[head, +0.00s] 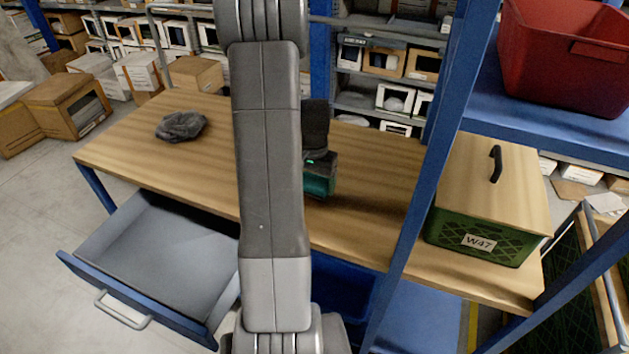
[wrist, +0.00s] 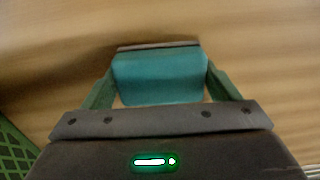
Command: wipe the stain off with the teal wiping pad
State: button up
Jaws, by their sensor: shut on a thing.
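My gripper (head: 319,172) is above the wooden tabletop, partly hidden behind my own arm in the head view. In the wrist view my gripper (wrist: 161,82) has its two green fingers shut on the sides of the teal wiping pad (wrist: 158,78). The pad also shows as a teal patch (head: 319,187) low on the gripper in the head view. I cannot tell whether it touches the wood. No stain can be clearly made out; a darker, blurred area in the wrist view looks like shadow. My arm hides part of the table.
The wooden table (head: 130,148) has a crumpled grey cloth (head: 181,125) on its left part. A drawer (head: 165,255) stands open below. A blue post (head: 420,165) rises at the right, by a lidded green crate (head: 470,240). A red bin (head: 565,65) stands on a blue shelf.

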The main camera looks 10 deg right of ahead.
jog(key=shift+f+b, duration=0.65)
jog(key=shift+f, duration=0.25)
